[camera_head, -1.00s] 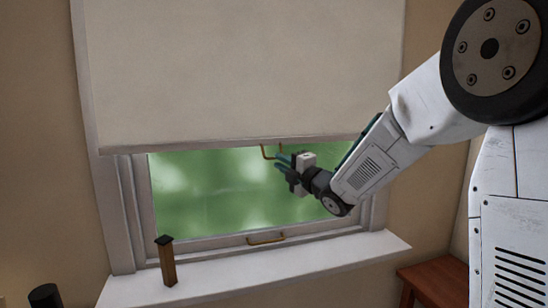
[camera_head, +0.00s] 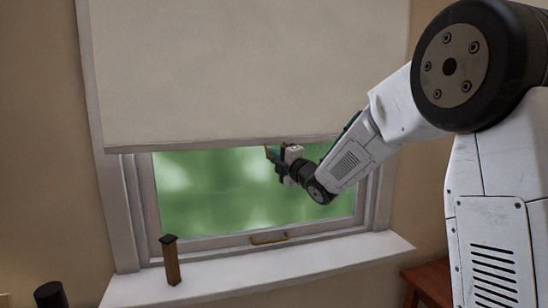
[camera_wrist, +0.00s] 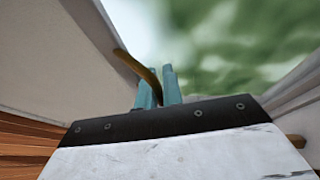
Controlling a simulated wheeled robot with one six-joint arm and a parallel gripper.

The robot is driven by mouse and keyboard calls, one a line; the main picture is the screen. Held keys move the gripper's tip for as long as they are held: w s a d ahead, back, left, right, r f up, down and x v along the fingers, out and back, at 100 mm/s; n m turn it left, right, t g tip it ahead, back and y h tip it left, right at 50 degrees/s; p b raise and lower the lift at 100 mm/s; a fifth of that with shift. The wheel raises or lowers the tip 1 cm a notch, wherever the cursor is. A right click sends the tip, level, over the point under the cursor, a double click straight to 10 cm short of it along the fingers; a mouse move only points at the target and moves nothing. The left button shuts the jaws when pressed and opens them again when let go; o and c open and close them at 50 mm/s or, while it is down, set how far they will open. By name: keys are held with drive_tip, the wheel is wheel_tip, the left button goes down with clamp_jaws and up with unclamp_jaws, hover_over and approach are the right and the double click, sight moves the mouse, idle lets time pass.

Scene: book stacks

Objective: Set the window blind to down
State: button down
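The cream window blind (camera_head: 250,70) covers the upper part of the window, and its bottom edge hangs above the glass. A brass blind handle (camera_head: 272,153) hangs from that edge; it also shows in the wrist view (camera_wrist: 133,64). My gripper (camera_head: 277,155) is at the handle, just below the blind's edge. In the wrist view its two teal fingertips (camera_wrist: 157,78) stand close together with the handle passing between them, and the gripper appears shut on it. The head view shows the handle partly hidden by the gripper.
Green shows through the window glass (camera_head: 215,195). A second brass handle (camera_head: 269,238) is on the lower window frame. A wooden post with a dark top (camera_head: 171,262) stands on the white sill (camera_head: 330,255). A reddish wooden stool (camera_head: 430,280) is at lower right.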

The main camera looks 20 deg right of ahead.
wheel_tip(320, 180, down, 27)
idle(0.4)
drive_tip(key=c, duration=1.8)
unclamp_jaws()
drive_tip(key=shift+d, duration=0.1)
drive_tip(key=shift+v, duration=3.9)
drive_tip(key=shift+o, duration=0.2)
